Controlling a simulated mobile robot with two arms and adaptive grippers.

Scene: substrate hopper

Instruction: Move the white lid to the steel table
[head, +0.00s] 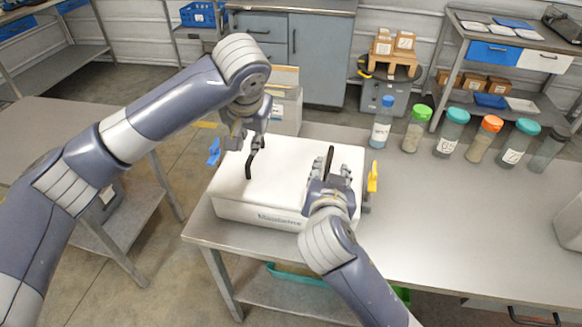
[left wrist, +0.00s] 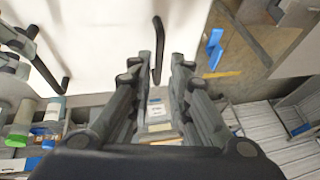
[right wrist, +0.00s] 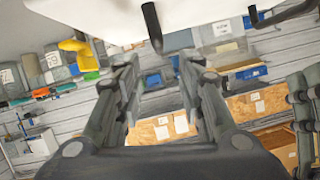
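The white lid (head: 290,165) lies flat on top of a white box-shaped hopper (head: 262,216). It has a black handle on the left (head: 250,160) and one on the right (head: 329,160). My left gripper (head: 245,137) is open above the left handle; in the left wrist view that handle (left wrist: 158,45) lies ahead between the spread fingers. My right gripper (head: 335,170) is open by the right handle; in the right wrist view this handle (right wrist: 152,25) lies ahead between the spread fingertips. Neither gripper is closed on a handle.
The hopper stands on a grey metal-topped bench (head: 440,215). A blue latch (head: 214,152) and a yellow latch (head: 372,177) flank it. Several capped bottles (head: 417,130) line the bench's back edge. A bare grey table (head: 55,135) stands at the left, partly behind my left arm.

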